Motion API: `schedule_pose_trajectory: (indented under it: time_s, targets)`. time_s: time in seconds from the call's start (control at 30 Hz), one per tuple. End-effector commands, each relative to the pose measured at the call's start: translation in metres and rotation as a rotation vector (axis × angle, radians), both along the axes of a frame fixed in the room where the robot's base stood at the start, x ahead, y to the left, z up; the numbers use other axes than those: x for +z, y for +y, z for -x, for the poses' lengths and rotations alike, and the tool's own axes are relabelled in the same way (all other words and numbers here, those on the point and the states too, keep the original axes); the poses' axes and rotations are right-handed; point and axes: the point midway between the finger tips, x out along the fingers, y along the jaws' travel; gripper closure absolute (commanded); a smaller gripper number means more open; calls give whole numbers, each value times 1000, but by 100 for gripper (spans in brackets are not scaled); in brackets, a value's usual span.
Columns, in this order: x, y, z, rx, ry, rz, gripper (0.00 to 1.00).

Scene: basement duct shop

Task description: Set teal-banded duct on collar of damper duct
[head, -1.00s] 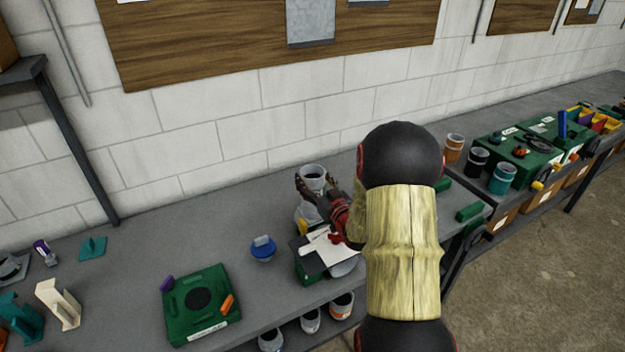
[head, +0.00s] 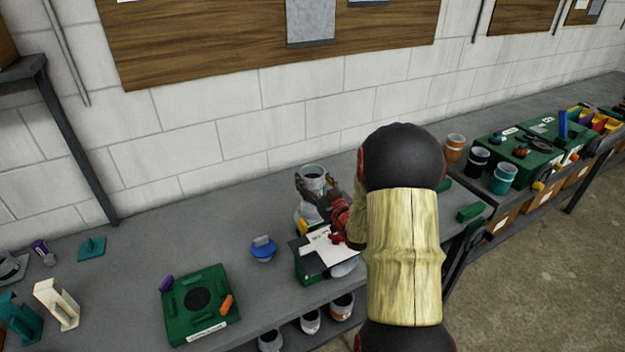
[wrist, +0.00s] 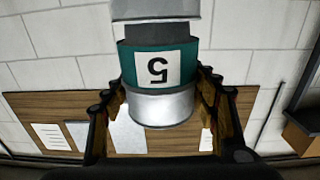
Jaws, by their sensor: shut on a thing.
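My gripper (head: 314,188) is shut on the teal-banded duct (wrist: 160,106), one finger on each side. In the wrist view, which is upside down, the duct shows a teal band with a white label reading 5 and a bare silver end. Past the teal band, a narrower dark ring (wrist: 161,35) and a grey cylinder (wrist: 155,9) line up with it; these look like the collar and body of the damper duct. I cannot tell whether the duct touches or is seated on the collar. In the head view, only the held duct's open top (head: 313,171) shows clearly.
A green box with papers (head: 318,250) stands just in front of my gripper. A blue-topped piece (head: 263,248) and a green fixture (head: 200,303) lie to the left. Several cups, one orange-banded (head: 455,148), stand right. The block wall (head: 200,150) rises behind the bench.

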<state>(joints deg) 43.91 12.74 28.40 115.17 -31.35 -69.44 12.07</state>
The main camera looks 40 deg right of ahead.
Motion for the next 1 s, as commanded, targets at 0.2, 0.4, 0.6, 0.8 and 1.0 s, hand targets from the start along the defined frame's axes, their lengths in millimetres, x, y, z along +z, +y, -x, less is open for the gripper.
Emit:
schedule_pose_trajectory:
  time_s: [0.2, 0.4, 0.6, 0.8, 1.0]
  targets:
    - [-4, 0, 0, 0, -2, 1, 73]
    - [-8, 0, 0, 0, -2, 1, 73]
    - [-11, 0, 0, 0, -2, 1, 73]
    - [-15, 0, 0, 0, -2, 1, 73]
    - [-13, 0, 0, 0, -2, 1, 73]
